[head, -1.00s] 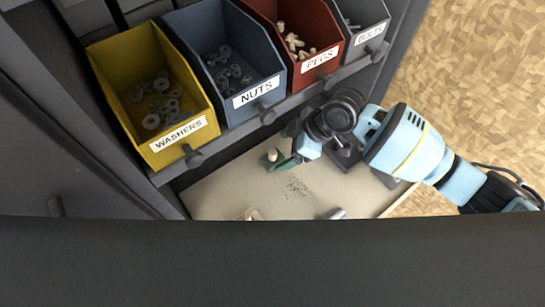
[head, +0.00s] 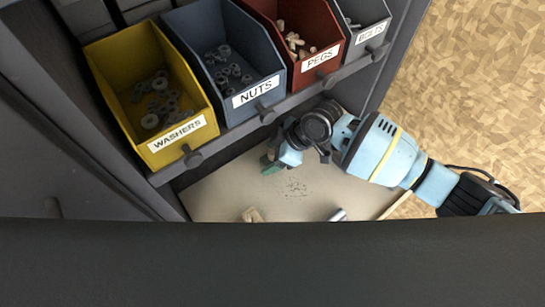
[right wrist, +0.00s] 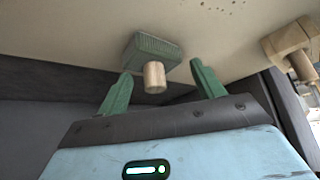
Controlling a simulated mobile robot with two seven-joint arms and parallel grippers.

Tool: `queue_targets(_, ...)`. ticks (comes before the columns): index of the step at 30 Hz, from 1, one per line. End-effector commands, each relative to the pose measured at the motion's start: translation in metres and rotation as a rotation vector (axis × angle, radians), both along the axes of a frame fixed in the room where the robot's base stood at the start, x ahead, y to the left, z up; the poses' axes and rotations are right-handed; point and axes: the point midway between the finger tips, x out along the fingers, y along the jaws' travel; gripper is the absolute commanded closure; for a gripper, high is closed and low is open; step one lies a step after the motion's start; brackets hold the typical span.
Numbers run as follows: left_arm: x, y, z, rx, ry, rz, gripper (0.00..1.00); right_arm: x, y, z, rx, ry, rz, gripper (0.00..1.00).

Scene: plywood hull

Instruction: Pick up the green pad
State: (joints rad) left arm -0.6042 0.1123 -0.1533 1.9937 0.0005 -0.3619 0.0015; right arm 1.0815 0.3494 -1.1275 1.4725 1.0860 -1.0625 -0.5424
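The green pad (right wrist: 152,46) is a ribbed green block with a short pale round knob (right wrist: 155,77). In the right wrist view it is on the pale board, ahead of my right gripper (right wrist: 161,70). The two green fingers stand apart, one on each side of the knob, with gaps visible; the gripper is open and appears to hold nothing. In the head view my right gripper (head: 271,164) is low over the board below the bins, and it largely hides the pad there. My left gripper is in neither view.
Above the board (head: 225,195) stand bins: yellow washers (head: 178,134), blue nuts (head: 255,93), red pegs (head: 320,60) and grey bolts (head: 370,35). Dark specks (head: 295,188), a wooden piece (head: 252,214) and a grey cylinder (head: 338,214) are on the board. A dark edge crosses the front.

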Motion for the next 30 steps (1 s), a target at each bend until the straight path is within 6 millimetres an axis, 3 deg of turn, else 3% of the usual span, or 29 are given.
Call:
queue_targets(1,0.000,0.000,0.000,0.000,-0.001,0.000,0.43,0.000,0.000,0.000,0.000,0.000,0.000,0.39)
queue_targets(8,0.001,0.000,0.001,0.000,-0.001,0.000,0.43,0.000,0.000,0.000,-0.001,0.000,0.000,0.69)
queue_targets(20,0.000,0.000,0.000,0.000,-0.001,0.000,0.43,0.000,-0.001,0.000,-0.001,0.001,-0.001,0.70)
queue_targets(22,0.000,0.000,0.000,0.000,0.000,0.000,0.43,0.000,-0.001,0.002,-0.001,0.002,0.000,0.75)
queue_targets(24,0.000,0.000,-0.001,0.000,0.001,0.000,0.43,0.000,0.000,0.006,-0.001,0.002,0.000,0.85)
queue_targets(26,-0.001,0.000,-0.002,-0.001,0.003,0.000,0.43,0.000,0.000,0.011,0.001,0.001,0.000,0.86)
queue_targets(30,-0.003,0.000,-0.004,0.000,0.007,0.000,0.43,-0.003,-0.020,0.010,-0.002,0.003,-0.003,0.86)
